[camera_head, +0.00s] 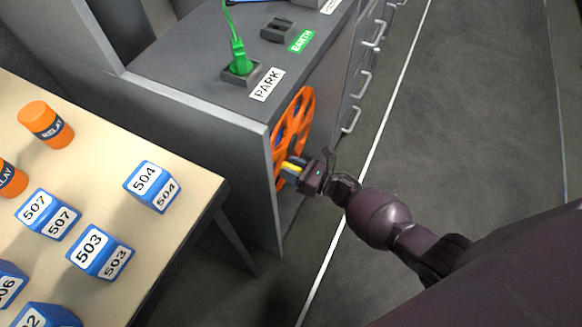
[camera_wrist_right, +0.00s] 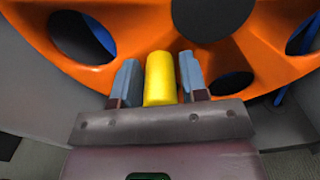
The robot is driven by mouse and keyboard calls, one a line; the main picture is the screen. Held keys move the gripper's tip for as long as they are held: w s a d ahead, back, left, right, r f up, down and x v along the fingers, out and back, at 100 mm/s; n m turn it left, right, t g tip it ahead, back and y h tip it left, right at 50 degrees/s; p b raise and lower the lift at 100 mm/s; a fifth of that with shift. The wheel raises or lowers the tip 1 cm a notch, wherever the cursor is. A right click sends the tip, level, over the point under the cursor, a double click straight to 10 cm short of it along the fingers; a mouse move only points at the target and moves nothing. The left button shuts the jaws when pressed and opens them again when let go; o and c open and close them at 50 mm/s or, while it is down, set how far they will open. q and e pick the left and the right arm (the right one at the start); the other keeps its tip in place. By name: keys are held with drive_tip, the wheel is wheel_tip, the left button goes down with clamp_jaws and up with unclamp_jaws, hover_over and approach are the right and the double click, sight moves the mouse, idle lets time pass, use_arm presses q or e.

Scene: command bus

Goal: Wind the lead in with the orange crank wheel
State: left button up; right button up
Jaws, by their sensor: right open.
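The orange crank wheel (camera_head: 306,99) stands upright on the side of the grey console. Its yellow handle (camera_head: 290,168) sticks out toward my right gripper (camera_head: 293,167). In the right wrist view the wheel (camera_wrist_right: 125,28) fills the top, and the yellow handle (camera_wrist_right: 160,78) lies between the two fingers of my right gripper (camera_wrist_right: 160,75). The fingers are open on either side of the handle, with narrow gaps. Blue strands, perhaps the lead, show through the wheel openings. A green lead (camera_head: 238,50) ends in a plug in the socket marked PARK. My left gripper is not in view.
The console top (camera_head: 190,65) also carries a second socket (camera_head: 278,29) beside the EARTH label. A table (camera_head: 110,160) at left holds blue numbered blocks and orange RELAY cylinders. Drawer handles (camera_head: 357,85) stick out beyond the wheel. The floor at right is clear.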

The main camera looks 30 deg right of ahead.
drive_tip(key=c, duration=0.7)
clamp_jaws()
drive_tip(key=shift+r, duration=0.1)
